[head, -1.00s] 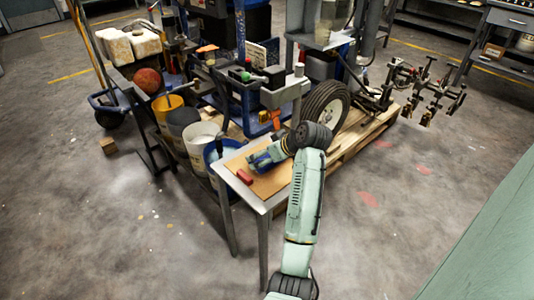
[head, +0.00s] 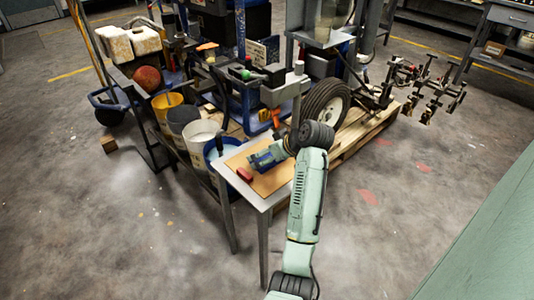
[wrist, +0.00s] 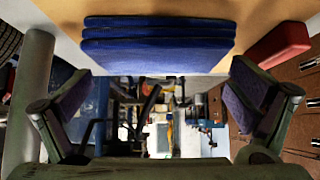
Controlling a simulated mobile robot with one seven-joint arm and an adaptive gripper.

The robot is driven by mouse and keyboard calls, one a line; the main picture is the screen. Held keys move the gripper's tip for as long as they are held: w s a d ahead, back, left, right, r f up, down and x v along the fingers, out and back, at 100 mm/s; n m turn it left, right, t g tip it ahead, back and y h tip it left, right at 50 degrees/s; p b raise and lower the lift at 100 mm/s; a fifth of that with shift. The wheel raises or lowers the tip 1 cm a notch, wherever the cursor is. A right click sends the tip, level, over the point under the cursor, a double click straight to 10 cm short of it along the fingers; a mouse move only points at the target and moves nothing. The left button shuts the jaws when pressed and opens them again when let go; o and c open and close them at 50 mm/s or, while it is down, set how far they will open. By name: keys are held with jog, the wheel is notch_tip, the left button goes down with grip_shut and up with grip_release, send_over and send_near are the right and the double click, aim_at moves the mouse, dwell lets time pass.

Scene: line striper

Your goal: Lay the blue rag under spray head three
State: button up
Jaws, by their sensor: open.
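The blue rag (wrist: 160,45) lies folded in layers on a tan board at the top of the wrist view. My gripper (wrist: 160,88) is open, with one finger at the left and one at the right of that view. The rag lies ahead of the gap between the fingers, and nothing is held. In the head view my gripper (head: 266,157) is low over the small table, and I cannot clearly tell the rag from it there. Several spray heads (head: 426,114) hang on the metal frame at the right. Which one is number three I cannot tell.
A red block (head: 245,174) lies on the tan board (head: 272,183) near the table's left edge, also at right in the wrist view (wrist: 277,45). Buckets (head: 200,135) stand left of the table. A wheel (head: 325,105) stands behind it. The floor at right is open.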

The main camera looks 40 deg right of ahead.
jog(key=v, duration=1.1)
jog(key=shift+b, duration=0.45)
jog(key=shift+s, duration=0.1)
